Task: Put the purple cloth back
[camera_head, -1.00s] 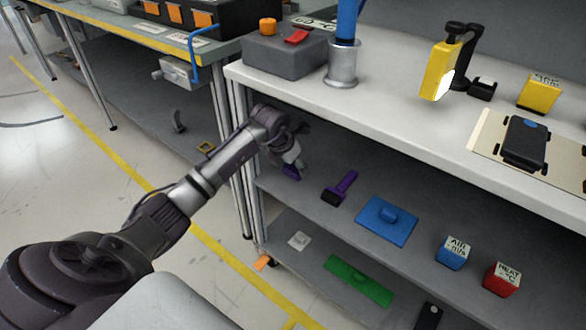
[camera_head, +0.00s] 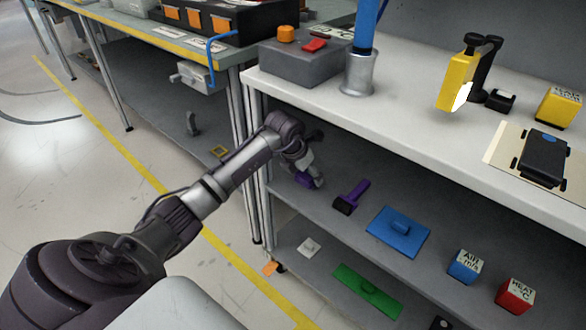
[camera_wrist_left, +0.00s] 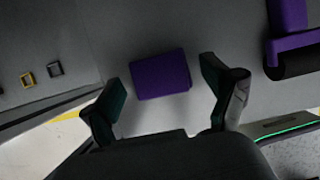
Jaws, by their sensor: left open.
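The purple cloth (camera_wrist_left: 161,74) is a small folded block lying on the grey middle shelf (camera_wrist_left: 120,40). In the left wrist view it lies between and just beyond the two fingers of my left gripper (camera_wrist_left: 165,100), which is open and empty. In the head view my left gripper (camera_head: 312,182) reaches in under the white worktop at the left end of the shelf. My right gripper is in neither view.
The worktop edge (camera_head: 400,150) overhangs the shelf. A green plate (camera_head: 368,291) lies on the lower shelf.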

